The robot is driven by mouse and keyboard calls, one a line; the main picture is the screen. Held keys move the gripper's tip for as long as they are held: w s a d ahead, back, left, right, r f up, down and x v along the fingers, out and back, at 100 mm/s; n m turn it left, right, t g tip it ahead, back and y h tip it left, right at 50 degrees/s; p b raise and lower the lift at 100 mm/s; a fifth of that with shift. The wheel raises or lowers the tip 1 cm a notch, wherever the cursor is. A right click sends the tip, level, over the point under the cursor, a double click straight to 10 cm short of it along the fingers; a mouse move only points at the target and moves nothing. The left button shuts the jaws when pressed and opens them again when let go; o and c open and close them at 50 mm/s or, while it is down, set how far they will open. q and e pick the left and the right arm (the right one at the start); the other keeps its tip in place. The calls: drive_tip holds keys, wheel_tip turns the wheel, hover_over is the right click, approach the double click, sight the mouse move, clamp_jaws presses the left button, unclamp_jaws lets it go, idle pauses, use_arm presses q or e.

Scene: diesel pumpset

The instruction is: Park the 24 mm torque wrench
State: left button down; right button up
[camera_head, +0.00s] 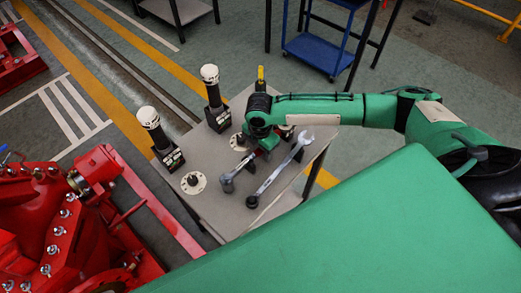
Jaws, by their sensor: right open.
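My right arm reaches in from the right over a grey table (215,205). My right gripper (262,148) points down over the table's middle; its fingers are small and partly hidden, and I see nothing held. A short grey tool with a thick head (228,181) lies just below and left of the gripper; it may be the torque wrench, but no size is readable. A long grey spanner (278,172) lies beside it on the right. Two black holders (171,158) (218,117) carry upright dark tools with white tops (148,116) (209,74). My left gripper is not in view.
Red pump machinery (70,225) stands close on the left. A blue cart (322,53) is at the back. My green body covers the lower right.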

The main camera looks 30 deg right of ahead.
wheel_tip(320, 180, up, 13)
drive_tip(key=b, duration=0.1)
drive_tip(key=shift+r, duration=0.15)
drive_tip(key=shift+a, duration=0.15)
idle(0.4)
